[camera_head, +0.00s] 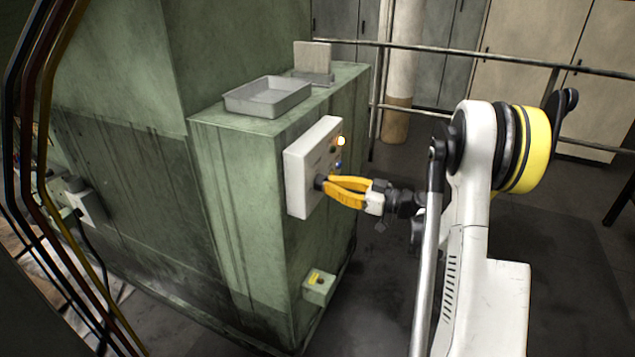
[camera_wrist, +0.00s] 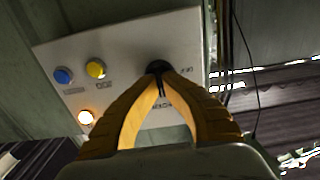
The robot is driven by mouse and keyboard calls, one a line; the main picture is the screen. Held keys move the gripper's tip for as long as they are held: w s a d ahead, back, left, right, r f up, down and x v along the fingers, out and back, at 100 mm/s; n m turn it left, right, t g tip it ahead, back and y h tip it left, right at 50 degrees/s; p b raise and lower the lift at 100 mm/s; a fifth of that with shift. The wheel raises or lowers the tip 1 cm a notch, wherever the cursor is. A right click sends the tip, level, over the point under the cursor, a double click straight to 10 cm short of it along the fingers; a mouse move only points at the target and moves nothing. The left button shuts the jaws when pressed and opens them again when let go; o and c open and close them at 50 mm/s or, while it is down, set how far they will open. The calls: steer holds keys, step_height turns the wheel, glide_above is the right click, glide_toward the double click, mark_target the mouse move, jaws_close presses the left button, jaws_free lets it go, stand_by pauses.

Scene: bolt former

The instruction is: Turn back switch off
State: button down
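A pale control box (camera_head: 304,173) is fixed to the side of the green machine cabinet. In the wrist view its panel (camera_wrist: 125,60) carries a black rotary switch (camera_wrist: 158,67), a blue button (camera_wrist: 63,75), a yellow button (camera_wrist: 96,69) and a lit orange lamp (camera_wrist: 86,117). My gripper (camera_head: 328,185) has yellow fingers and reaches the switch from the right. In the wrist view the fingertips (camera_wrist: 159,76) come together at the switch knob and hide part of it. The knob appears to be between the tips. The labels are too blurred to read fully.
The green cabinet (camera_head: 240,160) has a grey tray (camera_head: 267,97) on top. A small box with a yellow label (camera_head: 319,287) sits low on its side. Metal railings (camera_head: 470,60) run behind my arm. Cables hang at the left. The dark floor (camera_head: 570,260) at right is open.

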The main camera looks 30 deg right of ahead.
steer(key=shift+a, duration=0.1)
steer(key=n+b, duration=0.2)
steer(key=n, duration=0.9)
steer(key=c, duration=0.9)
jaws_free()
steer(key=shift+w+a, duration=0.15)
steer(key=shift+w, duration=0.05)
steer(key=shift+o, duration=0.2)
steer(key=shift+s, duration=0.1)
steer(key=v, duration=0.8)
